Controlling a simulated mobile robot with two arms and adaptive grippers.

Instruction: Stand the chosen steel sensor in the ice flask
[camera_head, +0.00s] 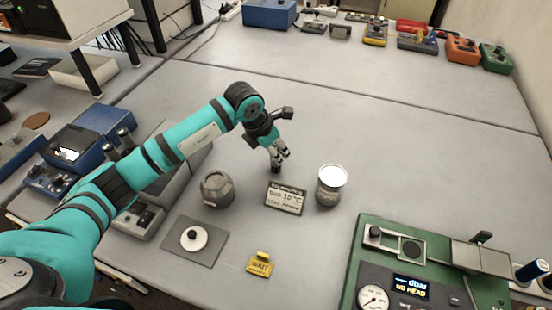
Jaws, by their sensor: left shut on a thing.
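My left gripper (279,154) points down over the middle of the table, behind the small sign. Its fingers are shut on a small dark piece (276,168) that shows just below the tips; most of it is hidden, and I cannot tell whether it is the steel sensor. A metal can with a bright white top (330,184), which looks like the ice flask, stands upright to the right and nearer than the gripper. A dark grey rounded vessel (217,189) stands to the left. My right gripper is not in view.
A small sign reading 10 °C (286,198) stands between the two vessels. In front are a yellow WAIT tag (259,265) and a grey mat (210,254) with a white disc. A green gauge panel (365,240) fills the front right.

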